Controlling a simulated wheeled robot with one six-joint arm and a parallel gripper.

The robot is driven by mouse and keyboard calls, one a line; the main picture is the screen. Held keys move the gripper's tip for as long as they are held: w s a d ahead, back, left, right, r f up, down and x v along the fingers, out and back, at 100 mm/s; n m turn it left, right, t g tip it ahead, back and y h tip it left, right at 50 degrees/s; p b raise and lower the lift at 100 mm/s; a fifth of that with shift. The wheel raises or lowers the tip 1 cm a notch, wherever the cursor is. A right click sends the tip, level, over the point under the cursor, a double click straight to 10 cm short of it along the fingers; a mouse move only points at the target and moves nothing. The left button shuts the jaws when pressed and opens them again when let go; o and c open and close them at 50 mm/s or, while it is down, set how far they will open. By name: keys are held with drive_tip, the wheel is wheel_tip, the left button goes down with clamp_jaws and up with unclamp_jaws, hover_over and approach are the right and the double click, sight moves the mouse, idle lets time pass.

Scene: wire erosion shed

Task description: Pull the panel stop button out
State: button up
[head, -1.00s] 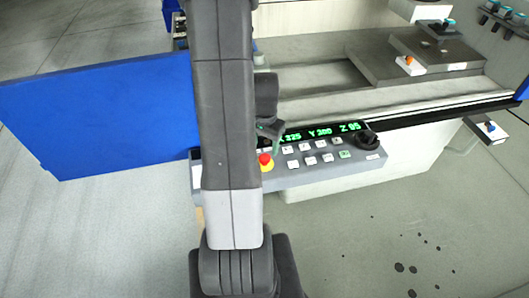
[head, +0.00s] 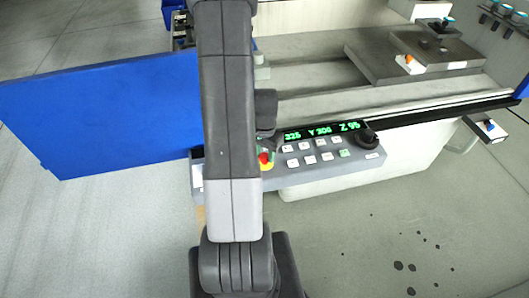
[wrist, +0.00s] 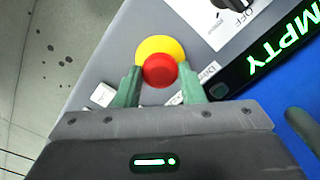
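The red stop button (wrist: 160,70) sits on a yellow round base (wrist: 149,47) on the grey control panel (wrist: 95,68). In the head view the button (head: 264,157) is at the panel's left part, partly covered by my gripper. My gripper (wrist: 160,84) has two green fingers, one on each side of the red button in the wrist view. The fingers are open, with small gaps showing between them and the button. I cannot tell how deep the fingertips reach along it.
A rotary switch marked OFF (wrist: 236,6) and a black display (wrist: 262,58) are near the button. White keys (head: 308,159) and a black knob (head: 367,138) lie along the panel to the right. A blue panel (head: 95,120) stands at left.

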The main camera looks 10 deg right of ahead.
sight(264, 155)
clamp_jaws()
drive_tip(key=shift+w+r, duration=0.1)
drive_tip(key=shift+r, duration=0.5)
drive_tip(key=o, duration=0.9)
unclamp_jaws()
wheel_tip(264, 155, up, 14)
drive_tip(key=b, duration=0.1)
drive_tip(key=shift+f, duration=0.2)
wheel_tip(264, 155, down, 14)
drive_tip(key=shift+r+p, duration=0.15)
drive_tip(key=shift+p, duration=0.2)
